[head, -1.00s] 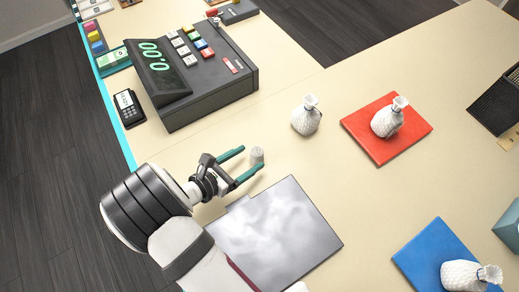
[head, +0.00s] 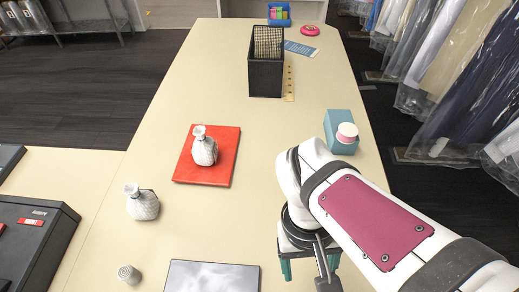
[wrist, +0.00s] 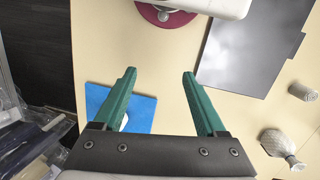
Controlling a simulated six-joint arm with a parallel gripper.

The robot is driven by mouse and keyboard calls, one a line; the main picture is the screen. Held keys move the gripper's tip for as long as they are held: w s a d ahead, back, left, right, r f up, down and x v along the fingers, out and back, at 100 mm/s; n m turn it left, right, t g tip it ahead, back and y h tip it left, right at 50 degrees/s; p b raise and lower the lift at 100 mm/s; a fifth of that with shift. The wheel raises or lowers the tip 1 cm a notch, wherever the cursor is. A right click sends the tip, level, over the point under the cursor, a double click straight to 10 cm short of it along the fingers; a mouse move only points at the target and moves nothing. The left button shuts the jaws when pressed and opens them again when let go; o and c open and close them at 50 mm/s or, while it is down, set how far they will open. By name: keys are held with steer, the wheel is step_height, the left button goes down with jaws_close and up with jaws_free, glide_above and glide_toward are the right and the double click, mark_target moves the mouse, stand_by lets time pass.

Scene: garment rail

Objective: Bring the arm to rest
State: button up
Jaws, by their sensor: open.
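My gripper (head: 308,268) hangs over the counter at the lower right of the head view, partly hidden by my own arm. In the wrist view its two green fingers (wrist: 160,78) stand wide apart with nothing between them. The blue mat (wrist: 142,116) shows behind and beside the left finger, with part of something white on it. My arm folds back across the right side of the head view and hides the counter beneath it.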

steer(key=m+y, duration=0.1)
steer(key=m, duration=0.1)
steer(key=s+m+t+y, duration=0.1)
steer(key=m, duration=0.1)
steer(key=s+r+m+y, duration=0.1)
steer(key=m, duration=0.1)
steer(key=shift+s+a+m+t, duration=0.15)
steer(key=shift+a+m+t, duration=0.05)
steer(key=shift+m+t, duration=0.1)
stand_by(0.6)
